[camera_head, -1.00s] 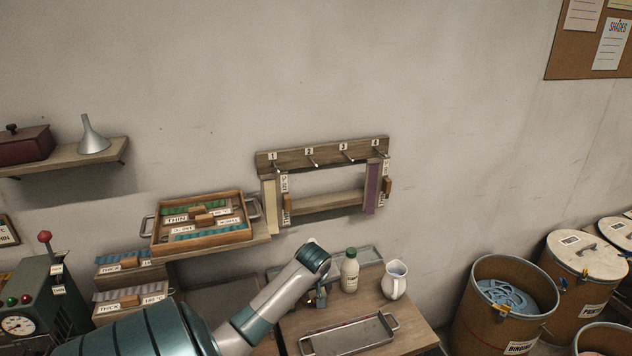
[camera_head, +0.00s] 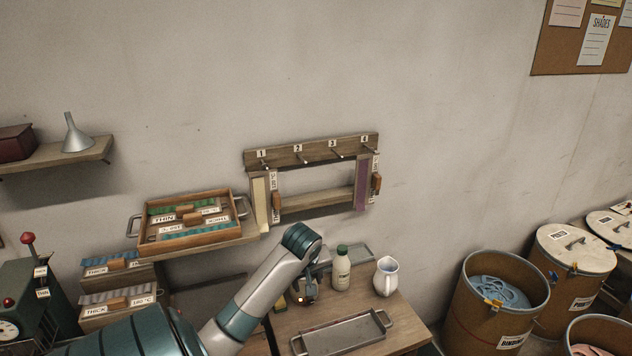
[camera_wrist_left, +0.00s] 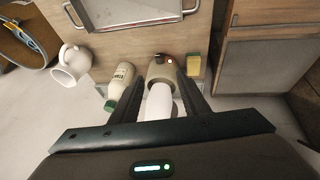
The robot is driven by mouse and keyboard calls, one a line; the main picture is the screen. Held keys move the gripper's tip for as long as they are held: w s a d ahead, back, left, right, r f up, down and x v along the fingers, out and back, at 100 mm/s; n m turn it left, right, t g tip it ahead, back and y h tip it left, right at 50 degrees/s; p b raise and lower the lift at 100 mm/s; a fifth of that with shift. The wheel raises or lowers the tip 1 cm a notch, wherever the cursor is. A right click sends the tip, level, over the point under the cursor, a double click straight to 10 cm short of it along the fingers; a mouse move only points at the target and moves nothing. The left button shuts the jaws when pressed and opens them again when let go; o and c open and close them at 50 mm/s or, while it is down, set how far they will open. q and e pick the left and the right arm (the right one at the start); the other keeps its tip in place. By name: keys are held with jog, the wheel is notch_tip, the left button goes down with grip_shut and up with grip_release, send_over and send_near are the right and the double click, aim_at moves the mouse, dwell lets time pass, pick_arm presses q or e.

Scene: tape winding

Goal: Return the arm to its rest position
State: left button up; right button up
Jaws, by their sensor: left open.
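My left arm comes in from the lower left in the head view, with its wrist over the back left of the wooden bench. My left gripper (camera_wrist_left: 162,85) points down in the left wrist view, its two dark fingers apart. A cream rounded device with a small lit light (camera_wrist_left: 160,70) and a white cylindrical part (camera_wrist_left: 158,103) shows between and beyond the fingers. I cannot tell whether the fingers touch it. In the head view my wrist hides most of the gripper; a small orange glow shows below it. My right gripper is not in view.
A bottle (camera_head: 341,270), a white jug (camera_head: 386,276) and a metal tray (camera_head: 342,333) stand on the bench. A yellow block (camera_wrist_left: 193,66) lies beside the device. A tray shelf (camera_head: 195,238) is at left, a peg rack (camera_head: 312,152) on the wall, drums (camera_head: 500,300) at right.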

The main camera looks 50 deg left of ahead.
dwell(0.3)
pick_arm(q)
jog(key=s+d+f+m, duration=0.5)
jog(key=d+f, duration=0.2)
jog(key=d, duration=0.3)
jog(key=s+d+f+m+h, duration=0.1)
jog(key=s+d+m, duration=0.4)
jog(key=d, duration=0.4)
jog(key=s+d+f+m+h, duration=0.1)
jog(key=s+d+m+h, duration=0.1)
jog(key=s+d, duration=0.55)
jog(key=s+d+f+m+h, duration=0.1)
jog(key=s+d+m, duration=0.3)
jog(key=d, duration=0.6)
notch_tip(320, 180, down, 34)
jog(key=s+g+b, duration=0.1)
jog(key=s+b, duration=0.1)
jog(key=b, duration=0.4)
jog(key=s+a+f+b, duration=0.1)
jog(key=s+f+b, duration=0.2)
jog(key=s+f, duration=0.6)
jog(key=s+a+f+g+b, duration=0.1)
jog(key=s+a+f+b, duration=0.1)
jog(key=s+f, duration=0.6)
notch_tip(320, 180, down, 7)
jog(key=shift+s+r+m+b, duration=0.2)
jog(key=shift+s+m+b, duration=0.15)
jog(key=shift+m+b, duration=0.1)
